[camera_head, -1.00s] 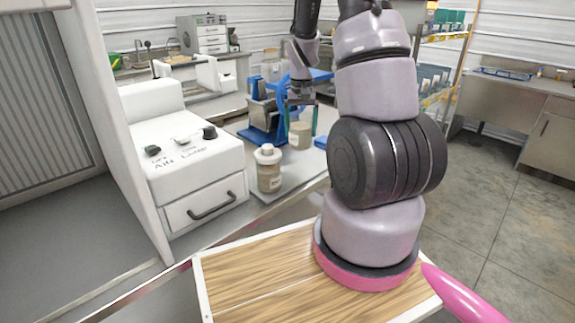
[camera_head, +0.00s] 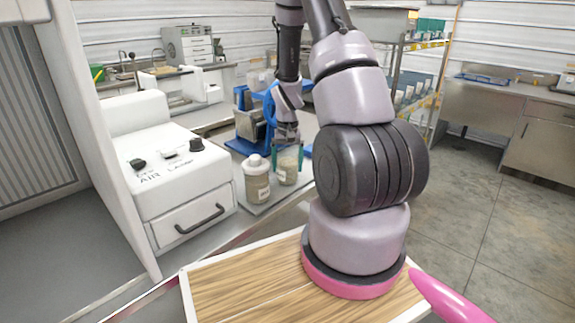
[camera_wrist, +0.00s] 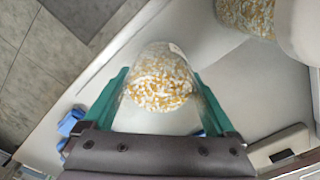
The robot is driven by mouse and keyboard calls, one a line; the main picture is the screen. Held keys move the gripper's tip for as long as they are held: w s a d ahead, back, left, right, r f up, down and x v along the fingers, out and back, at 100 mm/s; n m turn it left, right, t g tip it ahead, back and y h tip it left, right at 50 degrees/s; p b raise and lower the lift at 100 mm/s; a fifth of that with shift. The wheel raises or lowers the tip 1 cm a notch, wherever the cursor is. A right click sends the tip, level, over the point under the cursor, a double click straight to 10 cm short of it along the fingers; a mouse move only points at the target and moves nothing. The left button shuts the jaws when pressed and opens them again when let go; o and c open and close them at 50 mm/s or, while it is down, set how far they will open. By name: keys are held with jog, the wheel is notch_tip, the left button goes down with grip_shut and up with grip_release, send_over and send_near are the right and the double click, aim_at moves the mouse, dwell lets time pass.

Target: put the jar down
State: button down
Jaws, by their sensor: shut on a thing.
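My gripper (camera_head: 288,157) points down over the bench, and its green fingers are shut on a clear jar (camera_head: 287,172) of yellow and white grains. In the wrist view the held jar (camera_wrist: 160,82) sits between the two green fingers, its grainy contents showing. In the head view it is close beside a second, white-capped jar (camera_head: 257,182) standing on a grey tray or mat (camera_head: 262,208). I cannot tell whether the held jar's base touches the surface.
A white machine (camera_head: 178,170) with knobs and a drawer stands left of the jars. A blue-framed hopper device (camera_head: 246,128) is just behind my gripper. The second jar also shows at the wrist view's upper right (camera_wrist: 246,16).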

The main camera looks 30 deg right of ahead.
grip_release()
jog(key=shift+f, duration=0.1)
jog(key=s+a+r+t, duration=0.1)
jog(key=a+r, duration=0.1)
jog(key=r, duration=0.9)
jog(key=s+a+r+t, duration=0.1)
jog(key=a+r, duration=0.1)
jog(key=r, duration=0.9)
jog(key=s+a+r+t+y, duration=0.1)
jog(key=s+a+r, duration=0.3)
jog(key=s+r, duration=0.4)
jog(key=s+a+r+t+y, duration=0.1)
jog(key=s+a+r+t, duration=0.3)
jog(key=s+r, duration=0.5)
jog(key=shift+s+a+n, duration=0.35)
jog(key=shift+a+n, duration=0.05)
jog(key=shift+a, duration=0.3)
